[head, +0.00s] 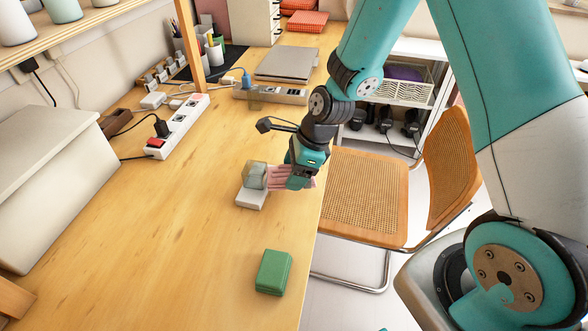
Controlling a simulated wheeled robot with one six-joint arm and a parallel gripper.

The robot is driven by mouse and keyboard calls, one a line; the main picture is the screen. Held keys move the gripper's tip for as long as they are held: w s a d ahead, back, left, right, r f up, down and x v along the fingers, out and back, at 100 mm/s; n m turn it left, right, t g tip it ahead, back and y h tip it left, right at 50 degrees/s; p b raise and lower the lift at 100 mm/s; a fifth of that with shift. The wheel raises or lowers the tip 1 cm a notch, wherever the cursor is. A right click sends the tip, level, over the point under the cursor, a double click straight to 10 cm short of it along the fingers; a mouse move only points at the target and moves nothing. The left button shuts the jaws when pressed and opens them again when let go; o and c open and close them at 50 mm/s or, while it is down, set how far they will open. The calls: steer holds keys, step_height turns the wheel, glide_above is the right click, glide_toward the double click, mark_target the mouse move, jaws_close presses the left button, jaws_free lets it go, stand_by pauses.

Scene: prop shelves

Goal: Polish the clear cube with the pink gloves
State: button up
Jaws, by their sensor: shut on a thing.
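The clear cube (251,173) sits on a small white block (251,198) near the right edge of the wooden table. My gripper (282,176) is just right of the cube, shut on the pink gloves (303,184). I cannot tell whether the gloves touch the cube.
A green box (273,272) lies nearer on the table (170,250). A white power strip (177,126), a laptop (287,64) and a grey box (45,170) stand farther back and left. A cane chair (365,195) is right of the table edge.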

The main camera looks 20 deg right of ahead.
steer(key=shift+w+d, duration=0.3)
steer(key=shift+w, duration=0.1)
steer(key=shift+s+a+p, duration=0.35)
steer(key=shift+s+a, duration=0.45)
steer(key=shift+s, duration=0.2)
steer(key=shift+w+d, duration=0.1)
steer(key=shift+w, duration=0.05)
steer(key=shift+w+d+p, duration=0.35)
steer(key=shift+w+d, duration=0.3)
steer(key=shift+w, duration=0.2)
steer(key=shift+s+a, duration=0.15)
